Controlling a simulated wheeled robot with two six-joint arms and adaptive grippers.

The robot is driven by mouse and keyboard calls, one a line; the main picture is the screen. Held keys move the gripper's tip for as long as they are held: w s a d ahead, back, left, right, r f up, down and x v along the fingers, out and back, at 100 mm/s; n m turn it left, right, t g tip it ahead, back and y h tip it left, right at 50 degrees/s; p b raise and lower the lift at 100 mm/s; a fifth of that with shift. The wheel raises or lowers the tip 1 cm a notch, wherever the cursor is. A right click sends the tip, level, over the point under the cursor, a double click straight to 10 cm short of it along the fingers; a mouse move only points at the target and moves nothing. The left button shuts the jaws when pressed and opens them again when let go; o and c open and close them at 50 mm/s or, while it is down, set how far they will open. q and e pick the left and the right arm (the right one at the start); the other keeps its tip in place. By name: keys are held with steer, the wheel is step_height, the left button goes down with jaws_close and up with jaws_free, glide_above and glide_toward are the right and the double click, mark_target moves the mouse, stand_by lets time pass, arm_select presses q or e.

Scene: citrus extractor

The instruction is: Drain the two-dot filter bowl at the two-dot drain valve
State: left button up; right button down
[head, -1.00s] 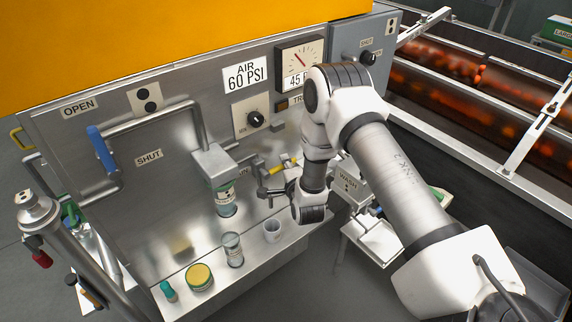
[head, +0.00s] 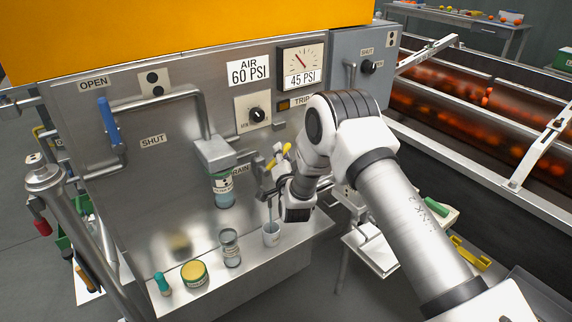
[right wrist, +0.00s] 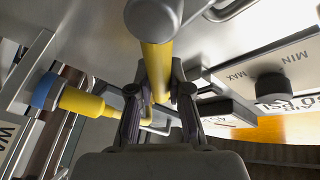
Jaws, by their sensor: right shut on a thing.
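The two-dot filter bowl (head: 223,191) hangs clear and upright under a grey block, with bluish liquid low in it. My right gripper (right wrist: 158,95) is shut on the yellow drain valve handle (right wrist: 157,70). In the head view the handle (head: 287,148) shows tilted beside the DRAIN label, partly behind my gripper (head: 272,183). My left gripper is not in view.
A blue lever (head: 108,120) stands between OPEN and SHUT labels. On the shelf (head: 215,262) are a clear cylinder (head: 231,248), a yellow-topped tin (head: 194,273) and a small green-topped bottle (head: 162,284). The gauge (head: 302,63) reads about 45 PSI.

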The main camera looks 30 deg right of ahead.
steer(key=shift+s+a+r+n+t+y+b, duration=0.1)
steer(key=shift+a+r+n+t+b, duration=0.2)
steer(key=shift+n, duration=0.45)
steer(key=shift+w+a+r+n+t+y+b, duration=0.1)
steer(key=shift+a+r+n+t+b, duration=0.2)
steer(key=shift+n, duration=0.5)
steer(key=shift+s+a+r+n+t+y+b, duration=0.1)
steer(key=shift+a+r+n+t+b, duration=0.2)
steer(key=shift+n, duration=0.45)
steer(key=shift+a+f, duration=0.1)
steer(key=shift+f, duration=0.05)
steer(key=c, duration=1.1)
jaws_free()
steer(key=v, duration=1.2)
